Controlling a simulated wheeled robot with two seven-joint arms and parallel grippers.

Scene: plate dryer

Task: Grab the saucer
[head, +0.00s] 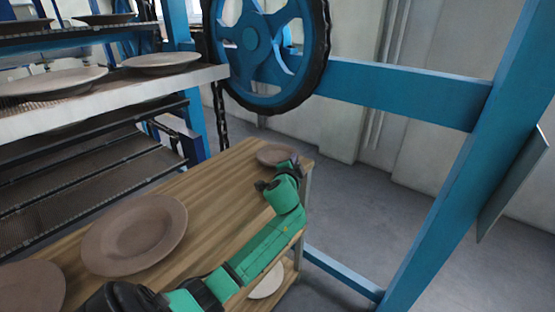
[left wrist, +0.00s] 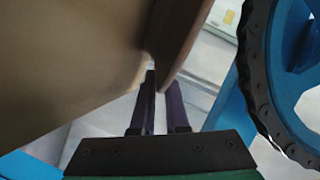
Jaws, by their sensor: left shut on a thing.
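The saucer (head: 272,152), a small brown dish, is at the far right corner of the wooden table in the head view. My left gripper (head: 293,162) is at its right rim, partly hidden by my own wrist. In the left wrist view, the saucer (left wrist: 180,38) shows as a brown edge reaching down between the two dark fingers of my left gripper (left wrist: 164,90). The fingers are shut on its rim. Whether the saucer still touches the table is hard to tell. My right gripper is not in view.
The wooden table (head: 215,190) carries a large brown plate (head: 135,233) and another plate (head: 30,288). A pale plate (head: 267,282) lies on a lower shelf. A rack with plates (head: 160,62) stands left. A blue wheel (head: 252,40) and blue frame (head: 400,93) stand behind.

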